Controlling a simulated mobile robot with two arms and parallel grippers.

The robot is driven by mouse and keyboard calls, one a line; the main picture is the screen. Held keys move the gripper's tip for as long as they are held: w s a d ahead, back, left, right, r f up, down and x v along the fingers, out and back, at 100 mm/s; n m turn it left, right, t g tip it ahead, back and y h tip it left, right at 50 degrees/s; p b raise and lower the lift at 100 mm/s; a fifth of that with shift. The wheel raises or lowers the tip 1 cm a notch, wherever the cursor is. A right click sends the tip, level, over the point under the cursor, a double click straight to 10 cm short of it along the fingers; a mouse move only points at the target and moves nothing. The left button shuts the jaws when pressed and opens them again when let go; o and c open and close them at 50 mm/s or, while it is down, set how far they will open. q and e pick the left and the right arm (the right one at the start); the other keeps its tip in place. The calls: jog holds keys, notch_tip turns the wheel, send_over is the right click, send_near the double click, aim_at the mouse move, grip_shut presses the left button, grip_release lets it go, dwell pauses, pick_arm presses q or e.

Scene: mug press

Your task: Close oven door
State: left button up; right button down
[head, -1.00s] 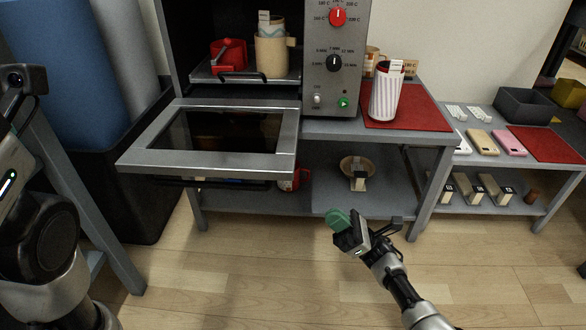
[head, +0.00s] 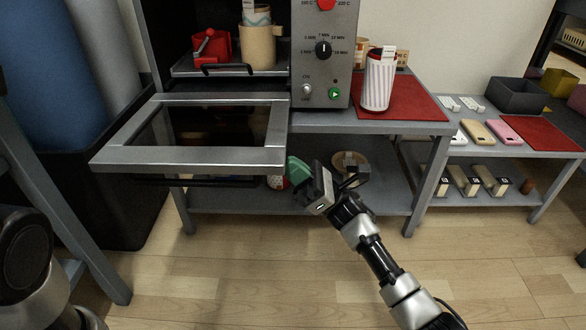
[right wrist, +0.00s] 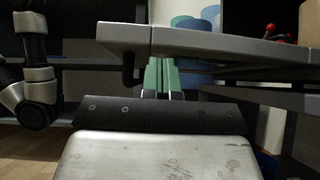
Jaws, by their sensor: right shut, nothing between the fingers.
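The oven door (head: 180,160) is open, folded down flat in front of the oven (head: 325,75). It has a grey metal frame around a dark window, and a dark handle bar (head: 200,181) hangs beneath its front edge. My right gripper (head: 297,171), with green fingers, is shut and empty by the door's front right corner, at or just below its level. In the right wrist view the green fingertips (right wrist: 160,76) point at the underside of the door's edge (right wrist: 215,43). I cannot tell whether they touch it. My left gripper is out of view; only part of that arm shows.
A striped cup (head: 377,82) stands on a red mat (head: 425,103) to the right.

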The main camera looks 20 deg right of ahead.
jog(key=shift+r, duration=0.55)
